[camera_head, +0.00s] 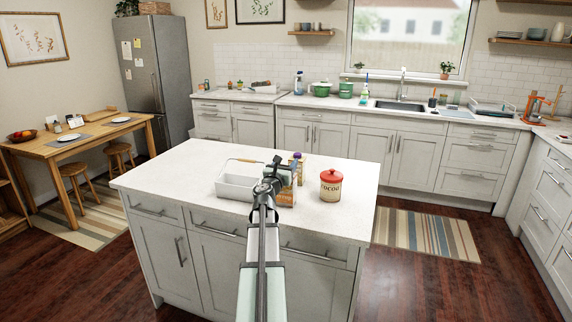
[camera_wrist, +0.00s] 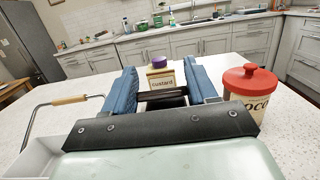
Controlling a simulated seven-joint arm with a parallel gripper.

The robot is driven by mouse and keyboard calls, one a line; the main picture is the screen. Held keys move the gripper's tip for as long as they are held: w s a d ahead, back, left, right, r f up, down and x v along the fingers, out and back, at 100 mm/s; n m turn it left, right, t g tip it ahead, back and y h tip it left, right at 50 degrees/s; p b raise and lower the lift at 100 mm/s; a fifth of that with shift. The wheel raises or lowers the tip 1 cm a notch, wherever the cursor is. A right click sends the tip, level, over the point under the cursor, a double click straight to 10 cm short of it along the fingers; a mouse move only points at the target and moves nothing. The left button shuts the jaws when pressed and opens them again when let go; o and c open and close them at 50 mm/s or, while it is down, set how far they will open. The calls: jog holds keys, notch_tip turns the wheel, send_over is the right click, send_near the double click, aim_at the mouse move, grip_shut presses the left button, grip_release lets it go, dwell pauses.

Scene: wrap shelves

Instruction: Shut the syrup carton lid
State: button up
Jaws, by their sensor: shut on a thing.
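My gripper (camera_head: 272,178) is over the front part of the white island. In the wrist view its two blue fingers (camera_wrist: 161,92) are closed on a dark brown thing (camera_wrist: 163,97). This may be the syrup carton's lid, but no label shows. In the head view a brownish carton (camera_head: 287,196) stands right by my gripper, partly hidden behind it. I cannot tell how far its lid is open.
A custard container (camera_wrist: 160,76) with a purple top stands just beyond the fingers. A red-lidded cocoa tin (camera_head: 330,185) stands to the right. A white caddy (camera_head: 234,187) with a wooden handle is at the left. The island's right and far left are clear.

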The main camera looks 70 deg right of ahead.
jog(key=shift+w+a+f+h, duration=0.1)
jog(key=shift+a+f+h, duration=0.1)
jog(key=shift+h, duration=0.45)
jog(key=shift+a+f+h, duration=0.15)
jog(key=shift+f+h, duration=0.05)
jog(key=shift+h, duration=0.45)
jog(key=o, duration=0.8)
jog(key=v, duration=1.3)
jog(key=shift+a+f, duration=0.1)
jog(key=shift+a, duration=0.3)
